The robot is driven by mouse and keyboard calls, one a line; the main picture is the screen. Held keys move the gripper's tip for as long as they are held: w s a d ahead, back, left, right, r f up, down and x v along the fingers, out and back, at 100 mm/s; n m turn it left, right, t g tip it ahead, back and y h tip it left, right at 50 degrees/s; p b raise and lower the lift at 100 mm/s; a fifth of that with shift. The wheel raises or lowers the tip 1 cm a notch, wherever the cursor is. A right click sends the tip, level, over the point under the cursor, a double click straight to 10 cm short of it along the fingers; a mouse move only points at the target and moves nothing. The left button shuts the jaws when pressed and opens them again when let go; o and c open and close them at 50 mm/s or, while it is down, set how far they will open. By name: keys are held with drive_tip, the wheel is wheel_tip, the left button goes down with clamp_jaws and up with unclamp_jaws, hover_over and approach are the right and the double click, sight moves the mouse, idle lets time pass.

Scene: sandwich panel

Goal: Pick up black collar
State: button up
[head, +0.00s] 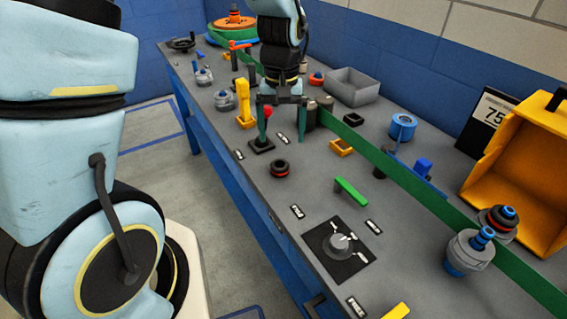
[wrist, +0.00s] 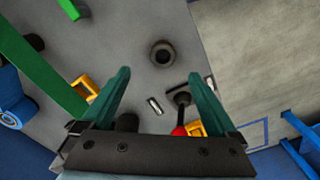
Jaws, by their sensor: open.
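My gripper (head: 282,138) is open and empty above the bench, behind the collar in the head view. Its two green fingers (wrist: 159,73) are spread wide in the wrist view. The fingers do not touch the collar.
A red-knobbed joystick (head: 262,146) stands close to my gripper; its red ball (wrist: 178,131) shows between the fingers. A long green rail (head: 375,157) runs along the bench to the right. A green handle (head: 351,191) and a dial (head: 340,243) lie nearer. Bench around the collar is clear.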

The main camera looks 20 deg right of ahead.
hover_over(280, 162)
drive_tip(key=s, duration=0.2)
drive_tip(key=f, duration=0.4)
drive_tip(key=shift+w+a+p, duration=0.1)
drive_tip(key=shift+w+p, duration=0.1)
drive_tip(key=shift+p, duration=0.1)
drive_tip(key=f, duration=0.1)
drive_tip(key=f+p, duration=0.2)
drive_tip(key=f, duration=0.1)
drive_tip(key=shift+a, duration=0.25)
drive_tip(key=shift+f, duration=0.7)
clamp_jaws()
